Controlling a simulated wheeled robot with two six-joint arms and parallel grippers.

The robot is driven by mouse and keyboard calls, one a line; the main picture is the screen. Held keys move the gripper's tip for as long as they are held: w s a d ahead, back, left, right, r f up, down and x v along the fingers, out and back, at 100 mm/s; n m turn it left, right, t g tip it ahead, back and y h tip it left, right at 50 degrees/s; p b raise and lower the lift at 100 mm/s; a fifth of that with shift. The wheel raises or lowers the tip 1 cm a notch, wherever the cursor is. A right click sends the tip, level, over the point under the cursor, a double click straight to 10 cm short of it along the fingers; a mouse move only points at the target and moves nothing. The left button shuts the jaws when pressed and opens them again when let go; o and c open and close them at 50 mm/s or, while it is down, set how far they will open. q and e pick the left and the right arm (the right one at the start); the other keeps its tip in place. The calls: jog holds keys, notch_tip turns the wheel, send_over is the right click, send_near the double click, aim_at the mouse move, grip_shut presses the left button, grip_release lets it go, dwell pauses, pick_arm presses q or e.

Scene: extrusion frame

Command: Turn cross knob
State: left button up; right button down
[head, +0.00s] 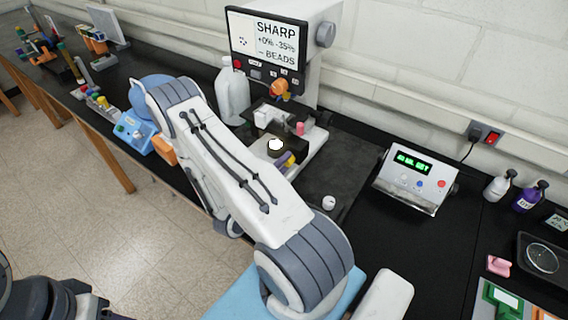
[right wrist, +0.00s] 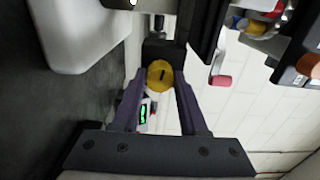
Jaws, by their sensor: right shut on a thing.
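A yellow round knob (right wrist: 160,74) with a dark slot-like mark sits between the purple fingers of my right gripper (right wrist: 160,90) in the right wrist view. The fingers are shut on its sides. I cannot make out a cross shape on it. In the head view my right gripper (head: 287,160) is at the front of the white instrument (head: 312,152), beside its dark stage block, and a small yellow patch shows there. My own arm hides much of this area. The instrument's screen (head: 268,40) reads "SHARP +0% -35% – BEADS". My left gripper is not in view.
A white jug (head: 232,92) stands left of the instrument. A grey box with a green display (head: 412,180) stands to the right. Black bench between them is mostly clear.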

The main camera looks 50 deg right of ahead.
jog(key=shift+w, duration=0.1)
jog(key=shift+c, duration=2.2)
grip_release()
jog(key=s+a+b, duration=0.1)
jog(key=a+b, duration=0.3)
jog(key=a, duration=0.6)
jog(key=shift+a, duration=0.25)
